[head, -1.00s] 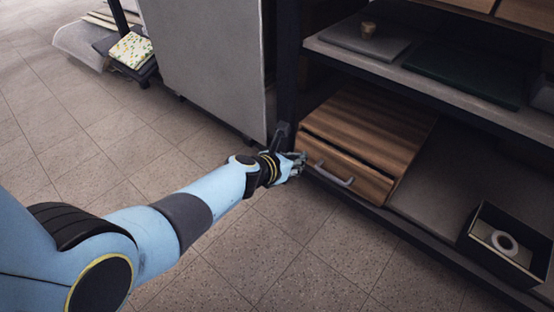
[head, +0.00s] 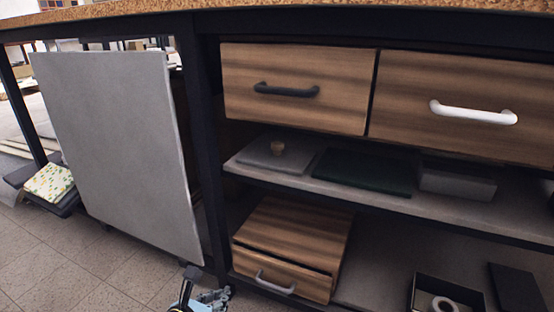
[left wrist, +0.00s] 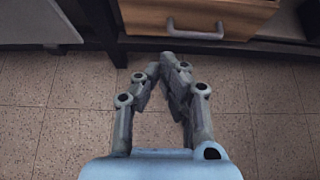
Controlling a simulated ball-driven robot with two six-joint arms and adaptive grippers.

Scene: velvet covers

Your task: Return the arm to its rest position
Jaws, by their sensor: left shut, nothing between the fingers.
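My left gripper (head: 212,299) shows at the bottom edge of the head view, in front of and below the small wooden drawer box (head: 292,238) on the lower shelf. In the left wrist view the left gripper (left wrist: 163,72) is shut and empty, with its fingertips together above the tiled floor. The drawer box's pale handle (left wrist: 195,30) lies ahead of the fingertips, apart from them. Most of my left arm is out of the head view. My right gripper is not in view.
A grey panel (head: 120,150) stands left of the shelf post. Two wide drawers, one with a black handle (head: 287,90) and one with a white handle (head: 473,112), sit above the shelves. A dark open box (head: 420,291) is at lower right. Tiled floor (head: 60,265) is clear at lower left.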

